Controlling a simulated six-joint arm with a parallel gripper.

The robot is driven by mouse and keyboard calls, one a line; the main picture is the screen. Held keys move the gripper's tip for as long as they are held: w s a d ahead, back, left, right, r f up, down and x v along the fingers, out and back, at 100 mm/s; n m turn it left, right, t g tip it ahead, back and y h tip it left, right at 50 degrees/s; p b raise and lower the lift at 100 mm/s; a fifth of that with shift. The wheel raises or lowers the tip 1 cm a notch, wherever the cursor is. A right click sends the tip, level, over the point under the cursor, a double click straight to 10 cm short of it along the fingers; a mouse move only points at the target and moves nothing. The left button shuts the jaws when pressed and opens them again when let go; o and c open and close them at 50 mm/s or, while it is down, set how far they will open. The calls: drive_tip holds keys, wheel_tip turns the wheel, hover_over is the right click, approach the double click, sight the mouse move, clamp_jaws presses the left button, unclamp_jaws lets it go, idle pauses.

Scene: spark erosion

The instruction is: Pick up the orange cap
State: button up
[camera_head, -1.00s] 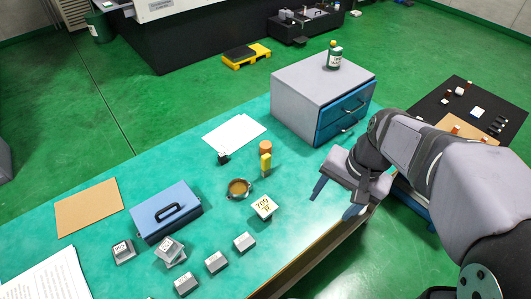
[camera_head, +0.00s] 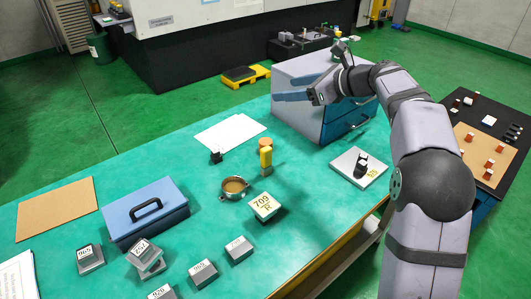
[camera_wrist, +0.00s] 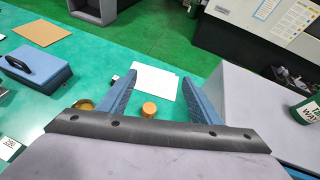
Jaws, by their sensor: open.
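The wrist view shows the fingers (camera_wrist: 157,78) spread apart.
White paper (camera_head: 230,133), a small black block (camera_head: 216,157) and a metal ring-shaped dish (camera_head: 234,188) lie near the cap. A cream block (camera_head: 265,207) and blue box (camera_head: 146,212) stand nearer. A green bottle (camera_wrist: 306,111) stands on the cabinet. A grey plate (camera_head: 345,165) lies at right.

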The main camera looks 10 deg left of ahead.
drive_tip(key=w+m+b, duration=0.1)
drive_tip(key=w, duration=0.1)
approach(271, 144)
drive_tip(key=shift+w+a+f+t+y, duration=0.2)
drive_tip(key=shift+w+a+f, duration=0.15)
drive_tip(key=shift+a+f, duration=0.2)
drive_tip(key=shift+w+a+f+t+y, duration=0.1)
drive_tip(key=shift+w+a+f+y, duration=0.1)
drive_tip(key=shift+w+a+f, duration=0.3)
drive_tip(key=shift+p+x, duration=0.7)
drive_tip(key=shift+x, duration=2.95)
drive_tip(key=shift+s+a+r, duration=0.1)
drive_tip(key=shift+s, duration=0.1)
drive_tip(key=c, duration=1.1)
